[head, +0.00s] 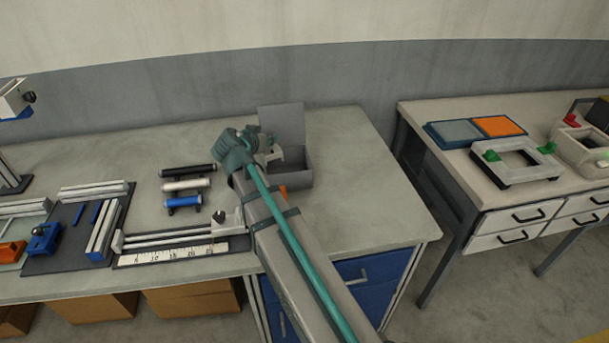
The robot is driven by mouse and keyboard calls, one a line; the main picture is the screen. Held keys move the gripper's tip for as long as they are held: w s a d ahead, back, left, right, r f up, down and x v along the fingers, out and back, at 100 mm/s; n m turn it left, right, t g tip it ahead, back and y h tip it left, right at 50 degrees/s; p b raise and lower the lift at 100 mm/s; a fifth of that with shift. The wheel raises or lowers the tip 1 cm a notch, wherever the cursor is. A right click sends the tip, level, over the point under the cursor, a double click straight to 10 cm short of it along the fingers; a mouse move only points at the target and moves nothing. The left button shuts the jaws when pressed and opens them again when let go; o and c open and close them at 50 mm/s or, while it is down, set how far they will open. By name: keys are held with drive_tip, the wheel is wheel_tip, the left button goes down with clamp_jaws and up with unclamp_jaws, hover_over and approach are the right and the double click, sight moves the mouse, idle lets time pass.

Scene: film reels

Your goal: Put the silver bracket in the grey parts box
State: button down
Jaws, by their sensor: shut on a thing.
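The grey parts box (299,172) stands on the left table near its right end, with its lid (284,120) raised at the back. My gripper (266,147) is at the left side of the box opening and is shut on a light piece that looks like the silver bracket (273,156). The bracket shows in front of the box opening; I cannot tell whether it is above the opening or inside it. My arm hides the box's front left and part of the bracket.
Black, white and blue rollers (184,201) lie left of the gripper. A ruler fixture (170,253) lies in front of them. A small orange thing (283,191) shows beside my arm. A second table (415,108) stands right, across a gap.

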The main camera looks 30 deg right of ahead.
drive_tip(key=s+d+m+g+h, duration=0.2)
drive_tip(key=d+m+g, duration=0.1)
drive_tip(key=d, duration=0.2)
drive_tip(key=shift+d+f+p, duration=0.1)
drive_tip(key=shift+f+p, duration=1.05)
drive_tip(key=shift+f, duration=3.7)
drive_tip(key=shift+f, duration=0.1)
drive_tip(key=c, duration=0.9)
unclamp_jaws()
drive_tip(key=b+v, duration=0.2)
drive_tip(key=v, duration=1)
drive_tip(key=shift+s+b, duration=0.15)
drive_tip(key=shift+b, duration=0.25)
